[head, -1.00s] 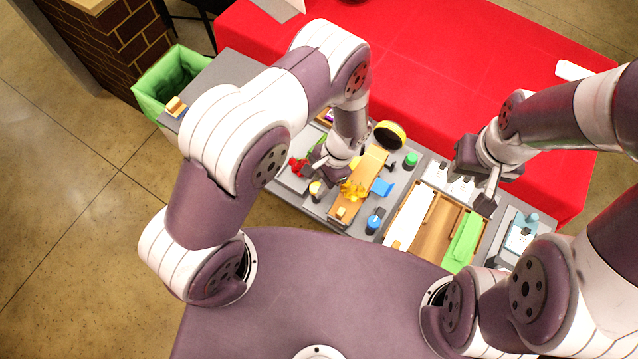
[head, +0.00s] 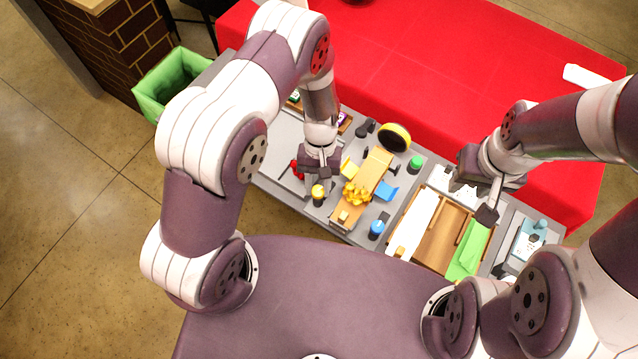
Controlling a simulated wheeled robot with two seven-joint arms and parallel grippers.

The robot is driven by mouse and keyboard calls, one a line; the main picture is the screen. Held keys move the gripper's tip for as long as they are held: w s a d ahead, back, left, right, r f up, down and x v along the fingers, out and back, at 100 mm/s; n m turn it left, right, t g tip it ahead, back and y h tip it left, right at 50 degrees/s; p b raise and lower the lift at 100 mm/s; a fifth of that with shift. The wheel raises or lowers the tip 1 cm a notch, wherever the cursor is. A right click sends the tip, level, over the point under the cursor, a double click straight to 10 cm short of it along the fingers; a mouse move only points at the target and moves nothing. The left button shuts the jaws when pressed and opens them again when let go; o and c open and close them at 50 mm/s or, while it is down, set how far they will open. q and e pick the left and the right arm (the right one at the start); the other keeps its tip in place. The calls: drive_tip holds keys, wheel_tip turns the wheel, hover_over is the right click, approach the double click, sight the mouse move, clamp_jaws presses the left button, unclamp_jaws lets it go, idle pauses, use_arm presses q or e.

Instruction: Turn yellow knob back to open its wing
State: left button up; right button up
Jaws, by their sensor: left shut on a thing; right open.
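The yellow knob (head: 318,190) stands on a dark round base at the left front of the grey station. My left gripper (head: 319,180) is right over it, pointing down, and is shut on its top; the fingers partly hide the contact. The yellow wing (head: 349,168) sticks out from the left side of a wooden board (head: 374,170). A blue wing (head: 387,191) sticks out on the board's right side, with a blue knob (head: 376,228) in front. My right gripper (head: 487,214) is open above the right side of a wooden tray (head: 437,240).
Yellow flowers (head: 356,194) lie on the board. A red flower (head: 297,168) is left of my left gripper. A yellow-rimmed black disc (head: 394,138) and a green knob (head: 415,163) stand behind. Green cloth (head: 468,250) lies in the tray. A green bin (head: 170,85) stands far left.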

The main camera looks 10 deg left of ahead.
use_arm(q)
drive_tip(key=shift+a+n+t+h, duration=0.1)
drive_tip(key=shift+n+t+h, duration=0.35)
drive_tip(key=shift+n, duration=1.15)
drive_tip(key=shift+h, duration=0.25)
drive_tip(key=o, duration=1)
drive_tip(key=shift+o, duration=0.2)
drive_tip(key=shift+r, duration=0.1)
drive_tip(key=b+v, duration=0.3)
drive_tip(key=v, duration=0.9)
drive_tip(key=shift+w+r, duration=0.2)
drive_tip(key=shift+w, duration=0.05)
